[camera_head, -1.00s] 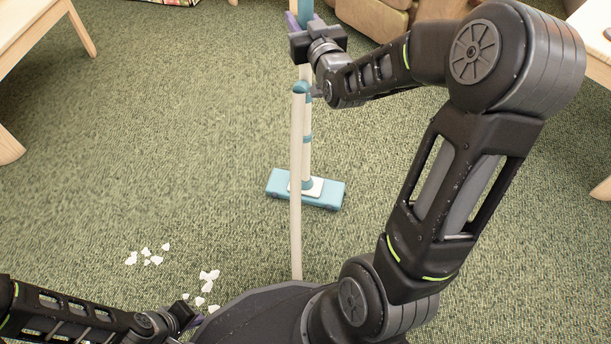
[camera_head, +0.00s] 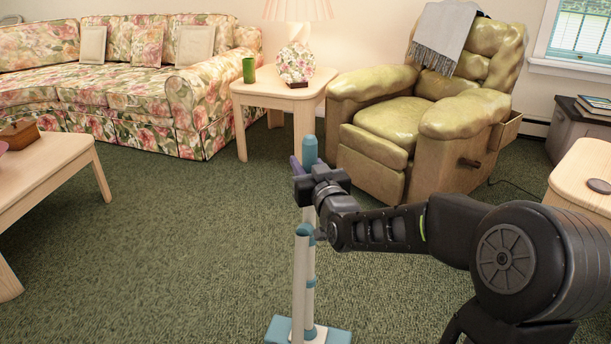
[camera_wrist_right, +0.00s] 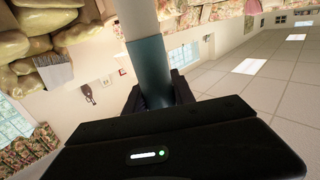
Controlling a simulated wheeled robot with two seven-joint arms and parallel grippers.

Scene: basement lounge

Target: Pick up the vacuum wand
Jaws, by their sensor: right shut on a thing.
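The vacuum wand (camera_head: 310,150) stands upright in the middle of the head view, with a teal top, a cream tube and a teal floor head (camera_head: 278,331) at the bottom edge. A cream hose (camera_head: 300,285) with a teal end runs beside the tube. My right gripper (camera_head: 304,181) is shut around the wand's upper part. In the right wrist view, the wand's teal section (camera_wrist_right: 150,70) sits between the dark fingers, with a cream section beyond it. My left gripper is out of view.
A low wooden table (camera_head: 45,180) stands at the left. A floral sofa (camera_head: 130,95), a side table (camera_head: 270,92) with a lamp and green cup, and a green armchair (camera_head: 390,120) stand behind. Another wooden table (camera_head: 585,190) is at the right. Green carpet (camera_head: 180,250) is open at left-centre.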

